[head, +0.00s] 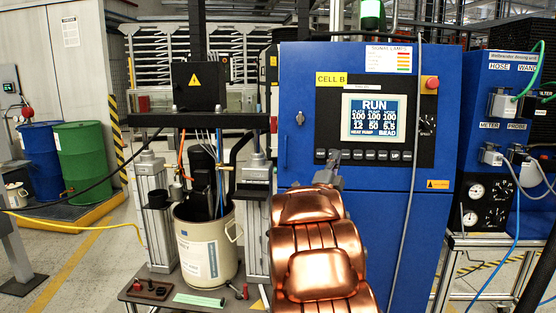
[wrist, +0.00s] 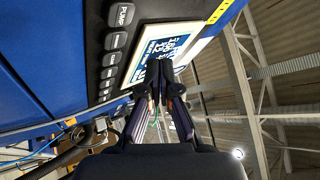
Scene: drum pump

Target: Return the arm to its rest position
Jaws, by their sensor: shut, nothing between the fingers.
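My arm (head: 312,235), in copper-coloured segments, rises from the bottom of the head view in front of the blue cabinet. My gripper (head: 333,158) is at its far end, in front of the row of buttons below the screen. In the wrist view my gripper (wrist: 159,78) has its dark fingertips together, with nothing between them. The tips overlap the lower edge of the screen (wrist: 165,45); whether they touch the panel cannot be told.
The blue cabinet (head: 300,100) carries a screen (head: 374,118) reading RUN and a red knob (head: 430,83). Left stands a pump frame over a pale drum (head: 205,250). Right is a blue hose panel (head: 515,75) with gauges. Green (head: 82,155) and blue drums stand far left.

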